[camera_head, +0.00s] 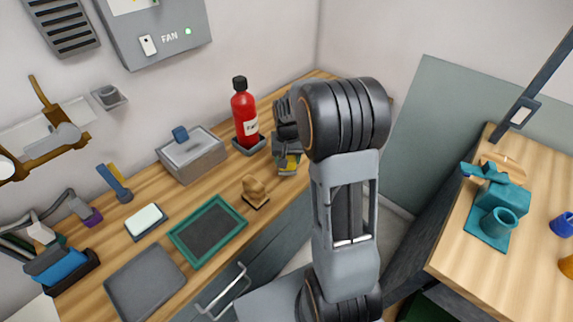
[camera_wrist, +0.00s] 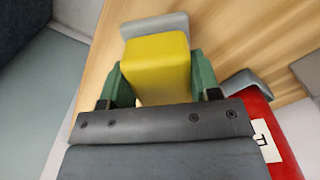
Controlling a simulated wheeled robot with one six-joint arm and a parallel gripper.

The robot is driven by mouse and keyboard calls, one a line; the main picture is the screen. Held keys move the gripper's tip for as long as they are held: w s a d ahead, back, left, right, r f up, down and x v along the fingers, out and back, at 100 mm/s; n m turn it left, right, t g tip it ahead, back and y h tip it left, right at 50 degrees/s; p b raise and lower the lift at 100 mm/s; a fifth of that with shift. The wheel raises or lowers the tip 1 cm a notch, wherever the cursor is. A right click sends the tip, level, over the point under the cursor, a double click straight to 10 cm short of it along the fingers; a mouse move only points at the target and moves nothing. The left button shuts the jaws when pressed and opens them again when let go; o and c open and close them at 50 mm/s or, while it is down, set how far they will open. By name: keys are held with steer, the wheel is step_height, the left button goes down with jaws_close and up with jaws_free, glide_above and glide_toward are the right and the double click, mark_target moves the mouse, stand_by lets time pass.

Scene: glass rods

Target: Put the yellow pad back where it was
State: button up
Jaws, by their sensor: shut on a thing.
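The yellow pad (camera_wrist: 157,66) is a thick yellow block between the two green-padded fingers of my gripper (camera_wrist: 155,85) in the wrist view. My gripper is shut on it. In the head view the pad (camera_head: 291,164) shows only as a small yellow patch under my dark gripper (camera_head: 287,158), at the far right part of the wooden counter. A flat light grey piece (camera_wrist: 155,25) lies just beyond the pad in the wrist view. I cannot tell whether the pad touches it. The pad's underside is hidden.
A red bottle (camera_head: 244,115) in a small holder stands close left of my gripper. A wooden figure (camera_head: 255,189), a green-rimmed tray (camera_head: 208,230) and a grey lidded box (camera_head: 191,157) are also on the counter (camera_head: 232,168). The counter's front edge is near.

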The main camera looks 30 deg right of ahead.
steer(key=shift+w+f, duration=0.2)
steer(key=shift+f, duration=0.05)
steer(key=shift+w+f, duration=0.15)
steer(key=shift+f, duration=1.5)
steer(key=shift+f, duration=0.2)
steer(key=o, duration=0.9)
step_height(320, 180, up, 12)
steer(key=shift+f, duration=0.25)
steer(key=s+a+r+n+t, duration=0.1)
steer(key=s+a, duration=0.2)
steer(key=s, duration=0.2)
steer(key=s+a+r+n+t, duration=0.1)
steer(key=s+a+n, duration=0.1)
steer(key=s, duration=0.4)
steer(key=s+a+r+n+t, duration=0.1)
steer(key=s+a, duration=0.4)
steer(key=s, duration=0.1)
steer(key=shift+s+r+n+p, duration=0.25)
steer(key=shift+r+n+p, duration=0.05)
